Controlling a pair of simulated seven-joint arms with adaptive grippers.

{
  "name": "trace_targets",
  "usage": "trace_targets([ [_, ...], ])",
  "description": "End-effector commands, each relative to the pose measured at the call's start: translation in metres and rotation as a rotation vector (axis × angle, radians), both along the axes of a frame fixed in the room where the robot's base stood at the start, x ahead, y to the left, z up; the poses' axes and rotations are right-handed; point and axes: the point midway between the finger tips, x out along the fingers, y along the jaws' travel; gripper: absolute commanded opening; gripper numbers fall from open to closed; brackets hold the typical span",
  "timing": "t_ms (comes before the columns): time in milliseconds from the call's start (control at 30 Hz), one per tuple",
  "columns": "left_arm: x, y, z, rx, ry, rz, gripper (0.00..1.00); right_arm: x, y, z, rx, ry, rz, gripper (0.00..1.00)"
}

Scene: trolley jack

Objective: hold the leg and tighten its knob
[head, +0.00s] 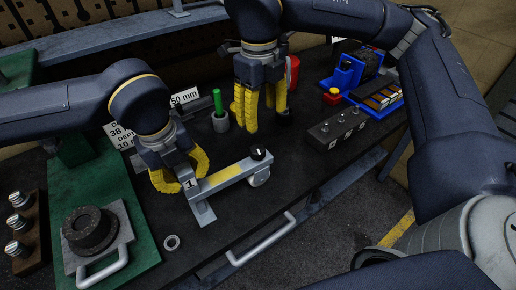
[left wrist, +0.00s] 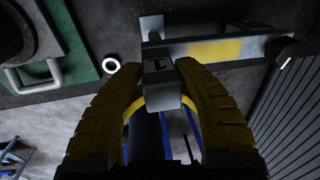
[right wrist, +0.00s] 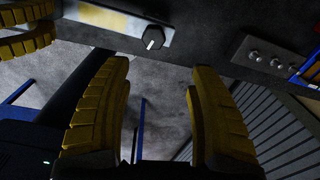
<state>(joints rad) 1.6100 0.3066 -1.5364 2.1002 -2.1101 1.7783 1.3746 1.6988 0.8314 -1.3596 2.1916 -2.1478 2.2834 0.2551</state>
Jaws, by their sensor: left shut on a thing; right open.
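The grey trolley jack leg (head: 222,178) lies on the dark bench, with a yellow strip along its bar and a block marked 1 (left wrist: 160,85) at its left end. A black knob (head: 258,153) with a white line sits at the bar's right end; it also shows in the right wrist view (right wrist: 153,37). My left gripper (head: 180,178) is shut on the leg at the marked block, one finger on each side. My right gripper (head: 259,108) is open and empty, pointing down, behind the knob and apart from it in the head view.
A green cylinder in a grey holder (head: 220,115) and a red object (head: 292,72) stand near my right gripper. A dark box with knobs (head: 337,128) and blue trays (head: 375,95) are at right. A loose ring (head: 171,242) and green plate (head: 140,235) are at left.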

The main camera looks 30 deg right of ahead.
Motion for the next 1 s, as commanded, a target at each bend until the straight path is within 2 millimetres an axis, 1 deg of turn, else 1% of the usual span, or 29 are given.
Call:
trace_targets([
  [33,-0.001,0.002,-0.003,0.006,0.006,0.001,0.00,0.000,0.001,0.001,0.009,0.002,0.071,0.60],
  [100,-0.001,0.002,-0.003,0.006,0.006,0.001,0.00,0.001,0.004,0.001,0.019,0.002,0.173,0.60],
  [300,-0.001,0.002,-0.003,0.006,0.005,0.001,0.00,0.002,0.008,0.001,0.037,0.003,0.402,0.60],
  [500,-0.001,0.002,-0.003,0.006,0.006,0.001,0.00,0.004,0.009,0.001,0.042,-0.001,0.525,0.60],
  [633,-0.001,0.002,-0.003,0.006,0.005,0.001,0.00,0.004,0.009,-0.003,0.042,0.002,0.556,0.60],
  [767,-0.001,0.002,-0.003,0.006,0.005,0.001,0.00,0.004,0.009,-0.015,0.042,0.003,0.564,0.60],
  [1000,-0.001,0.002,-0.003,0.006,0.006,0.001,0.00,0.003,0.009,-0.053,0.042,0.004,0.563,0.60],
])
